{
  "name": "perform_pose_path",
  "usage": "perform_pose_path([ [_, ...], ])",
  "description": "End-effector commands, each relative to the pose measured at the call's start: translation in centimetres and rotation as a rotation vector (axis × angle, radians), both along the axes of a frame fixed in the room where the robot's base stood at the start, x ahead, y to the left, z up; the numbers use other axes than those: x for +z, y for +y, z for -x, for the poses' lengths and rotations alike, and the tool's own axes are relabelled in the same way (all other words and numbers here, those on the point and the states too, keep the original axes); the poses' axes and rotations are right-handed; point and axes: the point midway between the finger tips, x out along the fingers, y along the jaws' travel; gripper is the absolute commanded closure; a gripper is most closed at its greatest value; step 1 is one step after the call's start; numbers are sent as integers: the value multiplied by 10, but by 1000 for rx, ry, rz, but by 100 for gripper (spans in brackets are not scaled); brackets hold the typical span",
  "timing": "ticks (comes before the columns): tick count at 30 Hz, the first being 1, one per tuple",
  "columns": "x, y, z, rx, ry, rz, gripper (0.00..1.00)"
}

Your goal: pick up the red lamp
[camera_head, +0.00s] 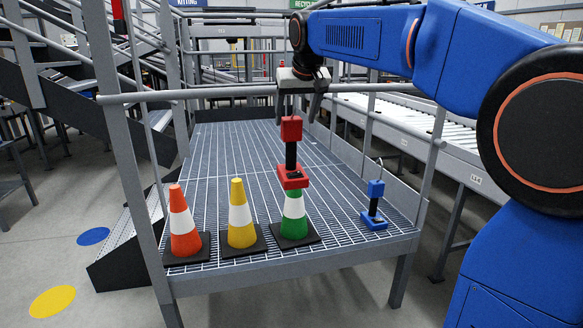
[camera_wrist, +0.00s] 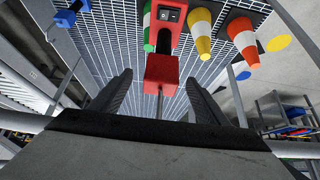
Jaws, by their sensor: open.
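The red lamp (camera_head: 291,130) has a red head, a black stem and a red base. It looks upright, and its base covers the tip of the green-and-white cone (camera_head: 294,207) in the head view; I cannot tell what bears it. My gripper (camera_head: 298,112) is just above the lamp's head, pointing down. In the wrist view the lamp (camera_wrist: 162,68) is ahead of my gripper (camera_wrist: 158,82), between the two dark, spread fingers, with a thin rod reaching toward me. Gaps show on both sides, and I see no contact.
An orange cone (camera_head: 184,228) and a yellow cone (camera_head: 240,217) stand left on the grated platform (camera_head: 225,150). A blue lamp (camera_head: 375,200) stands at its right front corner. Grey railings (camera_head: 190,94) edge the platform, with a roller conveyor (camera_head: 460,150) to the right. The grating behind is clear.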

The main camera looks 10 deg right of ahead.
Motion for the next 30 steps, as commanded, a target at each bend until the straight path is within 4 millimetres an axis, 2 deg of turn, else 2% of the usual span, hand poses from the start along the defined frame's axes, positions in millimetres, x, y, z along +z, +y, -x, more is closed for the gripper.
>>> perform_pose_path([
  [7, -30, 3, -17, -1, 3, 1, 31],
  [15, -34, 3, -21, 0, 0, 0, 31],
  [16, -34, 3, -21, 0, 0, 0, 34],
  [17, -34, 3, -21, 0, 0, 0, 41],
  [24, -34, 3, -21, 0, 0, 0, 98],
  [30, -33, 3, -21, 0, -1, 0, 100],
])
